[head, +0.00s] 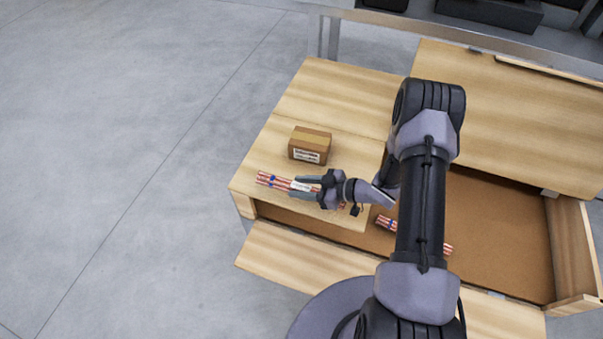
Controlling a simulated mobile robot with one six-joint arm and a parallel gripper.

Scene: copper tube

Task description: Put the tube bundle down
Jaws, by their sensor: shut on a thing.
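My gripper (306,188) is shut on a tube bundle (272,181), reaching it from the right. The bundle is several thin reddish-copper tubes with a blue band and a white label. It lies level over the front left part of a light wooden surface (335,88). I cannot tell whether it rests on the wood or hangs just above it. Its right part is mostly hidden by the gripper and wrist. A second tube bundle (386,222) lies in the open wooden crate (505,225), its middle hidden behind my arm.
A small cardboard box (310,144) with a white label stands just behind the held bundle. The crate's front flap (300,260) is folded outward. The wood behind the box is clear.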

